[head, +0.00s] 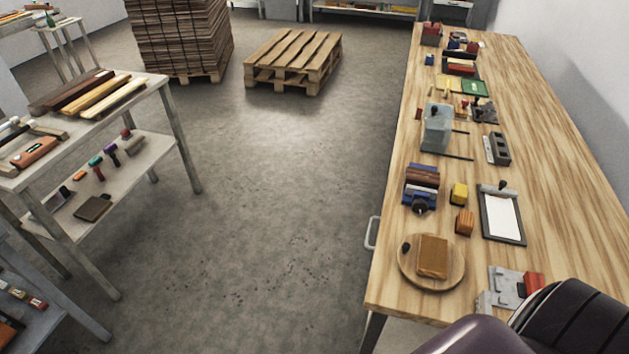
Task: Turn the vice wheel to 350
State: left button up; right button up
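A blue and brown clamp-like device (422,182), which looks like the vice, sits on the long wooden workbench (545,165) near its left edge. A small dark wheel or knob (420,206) is on its near side. Any scale or number on the wheel is too small to read. Neither gripper shows in the head view. A dark, glossy part of my body, probably my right arm, covers the bottom right corner and hides the bench there.
A round wooden board with a brown block (432,257), a yellow block (459,194), an orange block (464,222) and a framed white sheet (503,216) surround the device. A shelf (143,88) stands left, a pallet (293,60) behind. The floor between is clear.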

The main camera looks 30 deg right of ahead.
aim_at(419, 206)
jog(key=i+j+u, duration=0.35)
jog(key=i+j, duration=0.15)
jog(key=i, duration=0.35)
jog(key=i+z, duration=0.3)
jog(key=z, duration=0.15)
jog(key=i+z, duration=0.4)
jog(key=i+j+z, duration=0.1)
jog(key=z, duration=0.35)
jog(key=i+z, duration=0.2)
jog(key=z, duration=0.2)
jog(key=i+l+z, duration=0.1)
jog(key=z, duration=0.3)
jog(key=i+j+z, duration=0.1)
jog(key=i+z, duration=0.15)
jog(key=z, duration=0.15)
jog(key=i+j+z, duration=0.1)
jog(key=z, duration=0.3)
jog(key=i+j+z, duration=0.2)
jog(key=z, duration=0.25)
